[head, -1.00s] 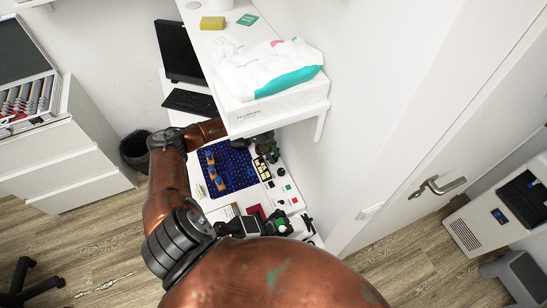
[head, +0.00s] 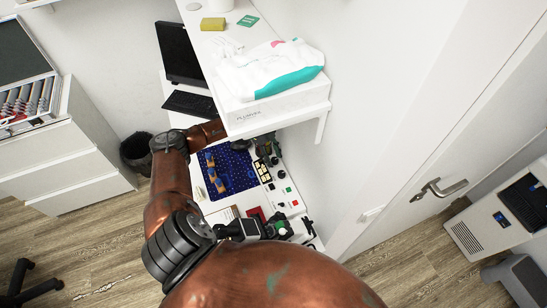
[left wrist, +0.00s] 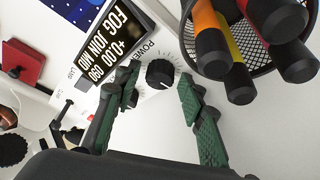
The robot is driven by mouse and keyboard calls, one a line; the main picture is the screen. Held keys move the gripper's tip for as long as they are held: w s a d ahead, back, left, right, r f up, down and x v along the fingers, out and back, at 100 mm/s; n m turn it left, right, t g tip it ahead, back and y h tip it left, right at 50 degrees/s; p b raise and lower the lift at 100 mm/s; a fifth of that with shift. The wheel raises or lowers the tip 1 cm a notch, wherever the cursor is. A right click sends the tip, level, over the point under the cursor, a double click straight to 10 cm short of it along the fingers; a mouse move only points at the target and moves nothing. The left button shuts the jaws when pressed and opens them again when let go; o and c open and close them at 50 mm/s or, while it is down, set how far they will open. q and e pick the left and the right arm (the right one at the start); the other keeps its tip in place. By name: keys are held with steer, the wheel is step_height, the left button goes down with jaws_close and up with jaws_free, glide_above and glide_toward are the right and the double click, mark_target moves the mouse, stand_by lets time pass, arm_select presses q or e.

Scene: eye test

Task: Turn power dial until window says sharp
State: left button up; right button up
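The black power dial (left wrist: 160,73) with a white pointer line stands on a white panel, beside the word POWER and a ring of tick marks. The black window (left wrist: 118,38) shows white text, turned in the picture, including FOG. In the left wrist view my left gripper (left wrist: 159,78) is open, its green fingers on either side of the dial with gaps visible; contact is not seen. In the head view my left gripper (head: 266,148) is small, dark and partly hidden by the shelf. A black and green part, perhaps my right gripper (head: 264,228), shows low on the desk; its fingers are unclear.
A black mesh cup (left wrist: 232,62) with several coloured handles stands close right of the dial. A red block (left wrist: 22,62) lies at left. The white shelf (head: 275,113) overhangs the desk. A blue mat (head: 232,172) lies on the desk.

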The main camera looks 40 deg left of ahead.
stand_by(0.3)
arm_select(q)
steer(key=shift+v, duration=4)
steer(key=shift+s+f, duration=0.1)
